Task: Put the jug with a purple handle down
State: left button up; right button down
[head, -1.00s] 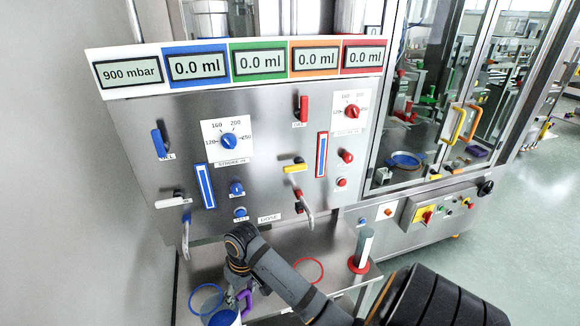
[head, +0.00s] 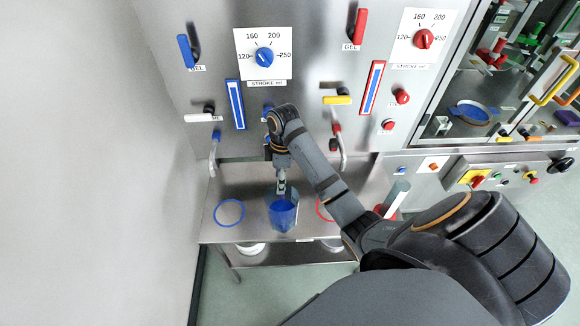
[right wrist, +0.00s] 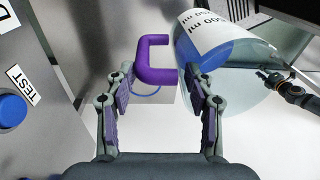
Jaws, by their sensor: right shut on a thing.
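The jug (head: 284,216) is clear, with blue liquid inside. In the head view it is over the steel shelf (head: 253,230), between a blue ring (head: 229,213) and a partly hidden red ring (head: 324,209). I cannot tell whether its base touches the shelf. My right gripper (head: 281,186) is at the jug's far side, shut on its purple handle. In the right wrist view the purple handle (right wrist: 152,60) lies between the fingers of my right gripper (right wrist: 164,90), and the labelled jug (right wrist: 212,42) is tilted in the picture. My left gripper (right wrist: 268,78) shows small at the right; its jaws are unclear.
A steel panel with knobs and levers rises behind the shelf. Two bent nozzles (head: 214,155) (head: 342,155) hang down left and right of my right arm. A clear cylinder (head: 397,197) stands right of the red ring. White round items lie below the shelf.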

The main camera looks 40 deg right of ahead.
pick_arm(q)
notch_tip(320, 180, down, 8)
jog(key=b, duration=0.5)
jog(key=shift+w+d+r+b, duration=0.15)
jog(key=shift+d+r+b, duration=0.1)
jog(key=shift+d+b, duration=0.1)
pick_arm(e)
jog(key=w+d+f, duration=0.2)
jog(key=f, duration=0.3)
jog(key=w+d+f, duration=0.3)
jog(key=f, duration=0.2)
jog(key=shift+w+d+f, duration=0.15)
jog(key=shift+w+d, duration=0.1)
jog(key=shift+w, duration=0.1)
jog(key=shift+c, duration=2.4)
grip_release()
jog(key=shift+f, duration=0.1)
